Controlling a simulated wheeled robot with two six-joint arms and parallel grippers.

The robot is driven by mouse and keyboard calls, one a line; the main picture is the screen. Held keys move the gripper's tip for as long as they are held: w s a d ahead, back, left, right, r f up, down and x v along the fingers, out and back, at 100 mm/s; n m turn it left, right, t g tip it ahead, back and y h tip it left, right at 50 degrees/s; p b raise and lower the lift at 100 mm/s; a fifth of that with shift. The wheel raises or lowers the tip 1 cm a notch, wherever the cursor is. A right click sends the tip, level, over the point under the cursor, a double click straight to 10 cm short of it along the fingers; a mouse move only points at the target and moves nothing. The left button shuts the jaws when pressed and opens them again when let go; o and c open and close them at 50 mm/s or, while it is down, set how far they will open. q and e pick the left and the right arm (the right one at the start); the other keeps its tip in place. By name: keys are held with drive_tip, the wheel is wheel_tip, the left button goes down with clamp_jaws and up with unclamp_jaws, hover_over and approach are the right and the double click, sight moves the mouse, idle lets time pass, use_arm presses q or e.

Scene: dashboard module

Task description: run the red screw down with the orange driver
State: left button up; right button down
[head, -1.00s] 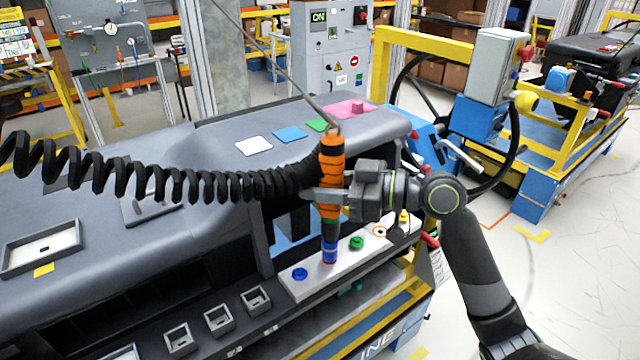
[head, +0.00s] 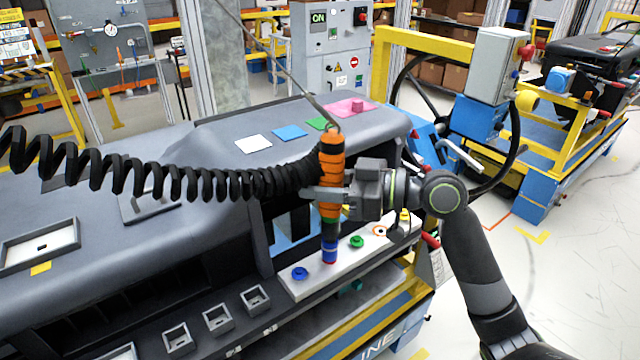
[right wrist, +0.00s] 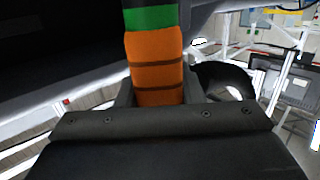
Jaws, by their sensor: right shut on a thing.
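The orange driver (head: 331,185) stands nearly upright in the head view, with dark bands and a black coiled hose at its side. My right gripper (head: 322,194) is shut around its orange body from the right. The driver's blue lower end (head: 329,254) is down at the pale plate (head: 310,288), between a blue screw (head: 300,273) and a green screw (head: 357,241). I cannot make out a red screw; the spot under the driver's end is hidden. In the right wrist view the orange body (right wrist: 156,60) sits between the fingers. My left gripper is not in view.
The grey dashboard (head: 100,240) fills the left and middle. Small square frames (head: 217,319) line its front edge. White, blue, green and pink (head: 350,107) patches lie on top. A thin cable rises from the driver. Clear floor lies at the right.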

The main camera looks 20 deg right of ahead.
sight(321, 156)
drive_tip(key=shift+f+b, duration=0.45)
drive_tip(key=shift+b, duration=0.6)
idle(2.1)
drive_tip(key=shift+r, duration=0.2)
drive_tip(key=shift+r+p, duration=2)
drive_tip(key=shift+r, duration=0.9)
